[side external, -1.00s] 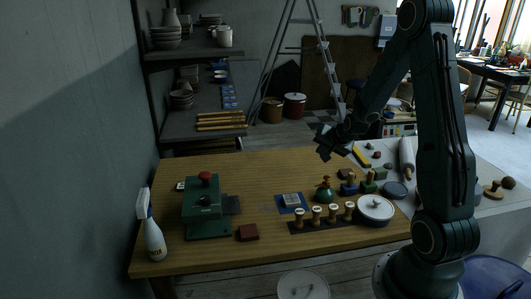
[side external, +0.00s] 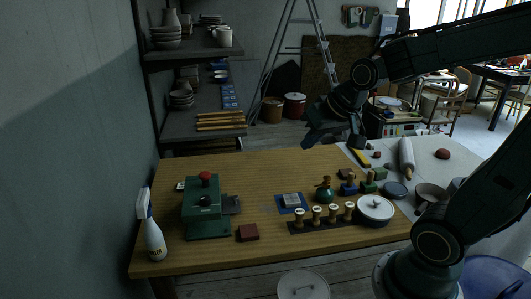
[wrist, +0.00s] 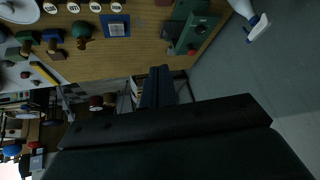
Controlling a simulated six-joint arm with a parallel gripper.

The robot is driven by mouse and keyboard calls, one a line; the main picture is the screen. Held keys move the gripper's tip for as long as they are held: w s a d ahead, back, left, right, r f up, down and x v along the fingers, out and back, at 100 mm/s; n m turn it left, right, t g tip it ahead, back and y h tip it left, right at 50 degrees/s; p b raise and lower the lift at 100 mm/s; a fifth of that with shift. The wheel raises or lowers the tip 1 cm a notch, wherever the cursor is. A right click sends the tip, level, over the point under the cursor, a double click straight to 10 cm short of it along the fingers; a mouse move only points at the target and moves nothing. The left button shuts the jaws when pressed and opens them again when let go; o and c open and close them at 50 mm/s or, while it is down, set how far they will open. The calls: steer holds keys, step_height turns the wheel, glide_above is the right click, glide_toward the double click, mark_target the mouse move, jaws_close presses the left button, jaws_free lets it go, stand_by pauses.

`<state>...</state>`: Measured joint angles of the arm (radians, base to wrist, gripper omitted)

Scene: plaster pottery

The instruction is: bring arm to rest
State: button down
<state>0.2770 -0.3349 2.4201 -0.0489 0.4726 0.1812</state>
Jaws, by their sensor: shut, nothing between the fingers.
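My gripper (side external: 333,137) is raised above the far right part of the wooden table (side external: 190,165) in the side view. It is shut and empty, clear of everything on the table. In the wrist view its dark fingers (wrist: 157,88) point toward the table's edge, with the body of the gripper filling the lower part of the picture. My arm reaches out from the right with its elbow bent.
On the table stand a green press (side external: 207,210), a spray bottle (side external: 150,228), a red-brown block (side external: 248,232), a blue tile (side external: 291,201), several stamps (side external: 317,215), a green bottle (side external: 325,190) and a lidded white pot (side external: 375,208). A rolling pin (side external: 406,158) lies at right.

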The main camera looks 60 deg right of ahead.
steer(key=s+a+r+n+g+y, duration=0.1)
steer(key=s+a+r+n, duration=0.1)
steer(key=s+a+n, duration=0.2)
steer(key=s+a, duration=0.3)
steer(key=s, duration=0.4)
steer(key=shift+s+r+n, duration=0.2)
steer(key=shift+s+n, duration=0.2)
steer(key=shift+a, duration=0.1)
